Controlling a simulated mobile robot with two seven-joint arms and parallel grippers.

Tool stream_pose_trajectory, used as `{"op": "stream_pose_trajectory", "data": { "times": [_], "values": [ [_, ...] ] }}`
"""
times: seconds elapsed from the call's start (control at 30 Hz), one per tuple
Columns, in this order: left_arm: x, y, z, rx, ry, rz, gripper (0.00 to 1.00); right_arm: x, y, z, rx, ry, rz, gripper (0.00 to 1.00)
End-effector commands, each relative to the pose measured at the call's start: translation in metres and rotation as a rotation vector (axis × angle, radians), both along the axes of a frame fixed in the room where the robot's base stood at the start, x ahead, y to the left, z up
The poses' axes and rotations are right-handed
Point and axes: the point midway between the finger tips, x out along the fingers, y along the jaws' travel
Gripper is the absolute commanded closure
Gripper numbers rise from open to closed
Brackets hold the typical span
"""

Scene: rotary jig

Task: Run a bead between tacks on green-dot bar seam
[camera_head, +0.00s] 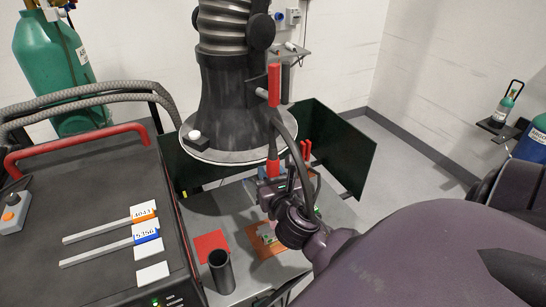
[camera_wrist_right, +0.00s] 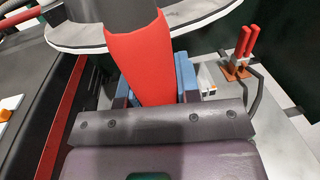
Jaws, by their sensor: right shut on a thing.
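My right gripper (camera_head: 272,190) is over the bench under the fume hood, shut on a red-handled tool (camera_head: 272,166), seemingly the torch. In the right wrist view the tool's red handle (camera_wrist_right: 145,60) stands between the blue finger pads of my right gripper (camera_wrist_right: 158,88). The tool's lower end is hidden behind the gripper. An orange plate (camera_head: 259,245) with small work parts lies on the bench just below my gripper. I cannot make out the bar, its seam, tacks or green dot clearly. My left gripper is not in view.
The hood (camera_head: 235,110) hangs close above my gripper. Dark green screens (camera_head: 345,155) stand behind the bench (camera_head: 205,207). A dark cup (camera_head: 221,270) and red square (camera_head: 210,243) sit left of the plate. Red-handled pliers (camera_wrist_right: 246,50) stand at the right. A black machine (camera_head: 100,200) fills the left.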

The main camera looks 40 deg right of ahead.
Motion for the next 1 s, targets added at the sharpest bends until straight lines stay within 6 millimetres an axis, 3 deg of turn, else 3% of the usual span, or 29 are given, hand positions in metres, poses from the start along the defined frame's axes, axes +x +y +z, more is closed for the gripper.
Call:
{"op": "stream_pose_trajectory", "data": {
  "times": [1.0],
  "values": [
    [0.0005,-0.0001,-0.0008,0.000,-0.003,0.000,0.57,0.0002,0.0001,-0.0042,-0.001,-0.002,0.000,0.93]
  ]
}}
